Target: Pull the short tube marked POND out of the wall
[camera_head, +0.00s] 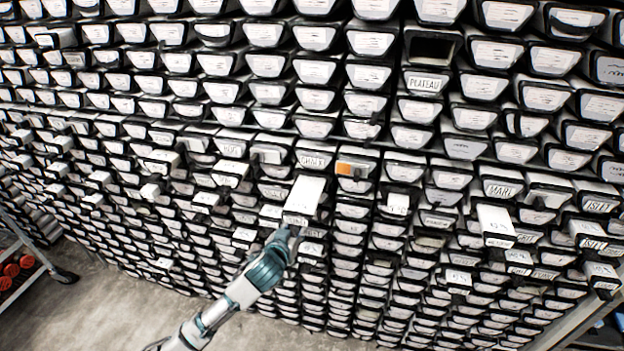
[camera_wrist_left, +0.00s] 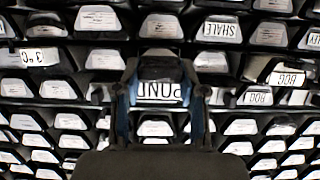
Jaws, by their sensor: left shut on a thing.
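The short tube marked POND (camera_head: 306,196) is white and sticks well out of the wall of tubes, below a slot labelled CHALK. In the left wrist view its label (camera_wrist_left: 158,94) reads POND upside down, between the two fingers. My left gripper (camera_head: 293,233) is at the front end of this tube. It also shows in the left wrist view (camera_wrist_left: 163,100), with a finger on each side of the label, shut on the tube. How far the tube's back end sits in its slot cannot be told. My right gripper is not in view.
The wall (camera_head: 340,240) is densely stacked with labelled tube ends. Another white tube (camera_head: 495,224) juts out at the right, below MARL. An empty slot (camera_head: 432,48) is above PLATEAU. A cart with red items (camera_head: 12,270) stands at the left. The floor (camera_head: 110,305) in front is clear.

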